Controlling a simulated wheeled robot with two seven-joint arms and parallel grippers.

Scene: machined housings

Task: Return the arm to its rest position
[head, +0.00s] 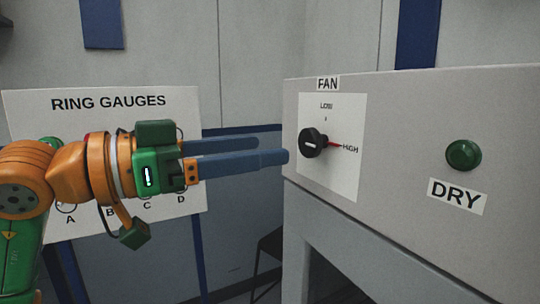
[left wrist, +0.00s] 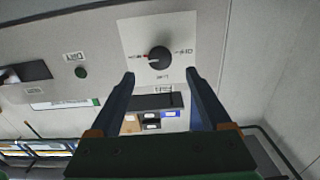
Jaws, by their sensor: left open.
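My left gripper (head: 272,150) reaches in from the left in the head view, with its blue-grey fingers pointing at the fan panel. It is open and empty. Its fingertips end just left of the black fan knob (head: 313,143), and no contact shows. The knob's red pointer is at HIGH. In the left wrist view the knob (left wrist: 159,57) appears beyond and between the two spread fingertips (left wrist: 158,77), on its white plate. My right gripper is not in view.
The grey machine housing (head: 400,110) fills the right side and carries a green button (head: 463,155) above a DRY label (head: 458,196). A RING GAUGES board (head: 105,120) stands behind my left arm. A dark chair (head: 268,255) is below, between board and housing.

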